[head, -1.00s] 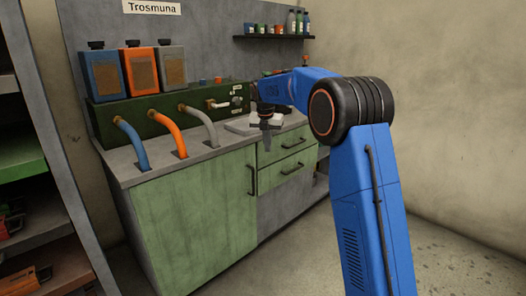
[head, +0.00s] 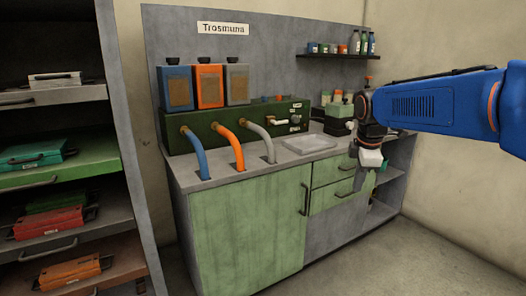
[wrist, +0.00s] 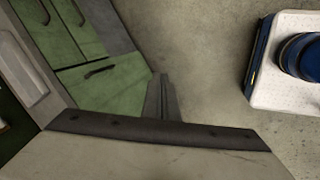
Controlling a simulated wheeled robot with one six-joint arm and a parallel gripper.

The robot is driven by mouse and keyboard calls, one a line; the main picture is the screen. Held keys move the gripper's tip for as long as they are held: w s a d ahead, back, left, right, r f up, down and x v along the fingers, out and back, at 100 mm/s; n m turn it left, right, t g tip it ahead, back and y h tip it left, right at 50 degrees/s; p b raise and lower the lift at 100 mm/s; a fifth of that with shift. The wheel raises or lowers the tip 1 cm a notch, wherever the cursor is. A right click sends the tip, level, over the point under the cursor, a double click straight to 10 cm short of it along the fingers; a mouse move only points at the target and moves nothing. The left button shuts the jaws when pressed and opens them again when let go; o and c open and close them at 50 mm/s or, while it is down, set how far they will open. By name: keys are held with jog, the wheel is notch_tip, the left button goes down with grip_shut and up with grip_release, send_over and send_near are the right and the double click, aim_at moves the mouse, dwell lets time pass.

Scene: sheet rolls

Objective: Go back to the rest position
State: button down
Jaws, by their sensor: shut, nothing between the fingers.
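My gripper (head: 370,159) hangs from the end of my blue arm in the head view, in front of the right end of the workbench. It points down and looks clear of the counter. In the wrist view its dark fingers (wrist: 162,90) are together with nothing between them. My arm comes in from the right edge of the head view.
The workbench (head: 246,228) has a green door and drawers. A pale tray (head: 308,143) lies on its top. Three hoses run from the green box (head: 202,135). A rack (head: 133,140) with several coloured folders stands left. Floor (head: 375,262) shows bare at lower right.

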jog(key=s+f+m, duration=0.4)
jog(key=s+m, duration=0.1)
jog(key=s, duration=0.5)
jog(key=s+f+m, duration=0.4)
jog(key=s+m, duration=0.1)
jog(key=s, duration=0.5)
jog(key=s+f+m+t, duration=0.1)
jog(key=s+f+m, duration=0.3)
jog(key=s, duration=0.7)
jog(key=shift+d+f+m+y, duration=0.25)
jog(key=shift+d+m+y, duration=0.05)
jog(key=shift+m, duration=0.8)
